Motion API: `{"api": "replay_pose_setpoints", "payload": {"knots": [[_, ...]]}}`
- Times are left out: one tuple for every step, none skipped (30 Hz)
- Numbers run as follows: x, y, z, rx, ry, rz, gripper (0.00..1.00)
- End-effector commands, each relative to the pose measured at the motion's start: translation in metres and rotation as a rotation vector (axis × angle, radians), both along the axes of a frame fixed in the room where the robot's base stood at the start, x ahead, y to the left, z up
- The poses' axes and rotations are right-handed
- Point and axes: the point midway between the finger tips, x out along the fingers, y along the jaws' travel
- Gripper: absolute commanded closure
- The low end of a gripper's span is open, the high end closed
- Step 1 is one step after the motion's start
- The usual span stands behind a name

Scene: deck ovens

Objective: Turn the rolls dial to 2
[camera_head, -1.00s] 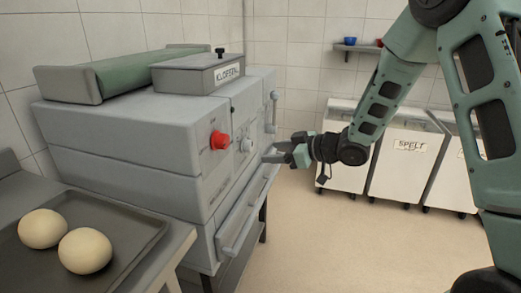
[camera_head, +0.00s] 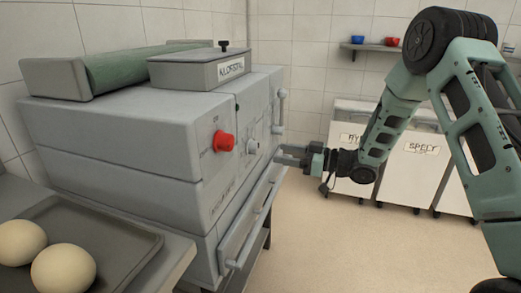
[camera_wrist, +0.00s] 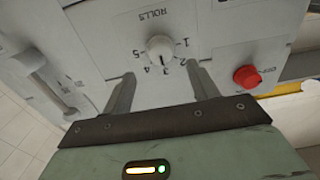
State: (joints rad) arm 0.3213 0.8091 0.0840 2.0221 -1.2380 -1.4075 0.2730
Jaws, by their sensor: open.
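The rolls dial is a round white knob (camera_wrist: 160,47) under the word ROLLS, on a grey panel in the wrist view. The numbers 1 to 5 run around its lower side, with 1 at the right. In the head view my gripper (camera_head: 281,155) is in front of the panel, right of the dial.
A red knob (camera_head: 224,142) sits beside the dial; it also shows in the wrist view (camera_wrist: 247,77). A long bar handle (camera_head: 250,225) runs below along the front. A tray (camera_head: 140,245) with pale dough balls is at lower left. White bins (camera_head: 408,175) stand behind; the floor between is open.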

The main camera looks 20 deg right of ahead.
Motion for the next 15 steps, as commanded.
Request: {"api": "replay_pose_setpoints", "payload": {"knots": [[0.006, 0.01, 0.0, -0.001, -0.001, 0.004, 0.41], [0.01, 0.015, 0.0, 0.001, -0.001, 0.004, 0.41], [0.014, 0.022, 0.0, 0.001, -0.001, 0.003, 0.41], [0.018, 0.026, 0.0, -0.001, -0.001, 0.003, 0.41], [0.022, 0.031, 0.0, 0.0, 0.0, 0.003, 0.41], [0.026, 0.036, 0.0, 0.001, -0.001, 0.003, 0.41], [0.029, 0.04, 0.0, 0.001, -0.001, 0.003, 0.41], [0.031, 0.045, 0.0, 0.0, 0.0, 0.003, 0.41], [0.035, 0.049, 0.0, 0.001, 0.0, 0.002, 0.41], [0.037, 0.051, 0.0, 0.001, -0.001, 0.001, 0.41], [0.039, 0.054, 0.0, 0.001, -0.001, 0.001, 0.41], [0.041, 0.057, 0.0, -0.001, -0.001, 0.001, 0.41], [0.043, 0.059, 0.0, -0.001, 0.001, 0.001, 0.41], [0.044, 0.061, 0.0, -0.001, 0.001, 0.001, 0.41], [0.045, 0.062, 0.0, 0.0, 0.0, 0.0, 0.41]]}}
